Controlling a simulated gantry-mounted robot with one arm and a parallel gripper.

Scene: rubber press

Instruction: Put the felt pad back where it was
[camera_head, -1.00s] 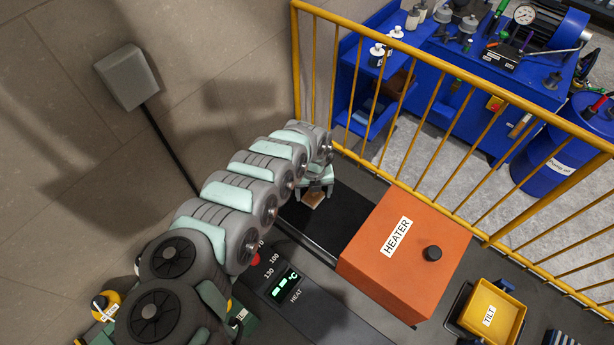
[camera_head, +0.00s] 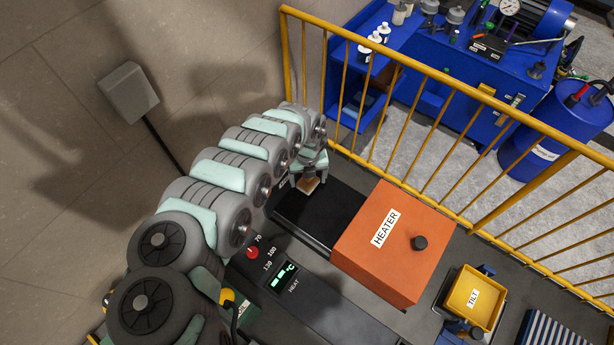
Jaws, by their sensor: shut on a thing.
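My gripper (camera_head: 308,184) is at the far left end of the black plate (camera_head: 295,218), beside the orange heater box. It is shut on a small tan-brown block (camera_head: 309,186), which looks like the felt pad. The pad shows just below the fingers, small and partly covered by them. I cannot tell whether it touches the plate or hangs a little above it.
The orange box labelled HEATER (camera_head: 385,250) stands right of the black plate. A yellow TILT tray (camera_head: 474,297) is at lower right. A yellow railing (camera_head: 440,155) runs behind. The heat panel (camera_head: 283,277) with a red knob is in front.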

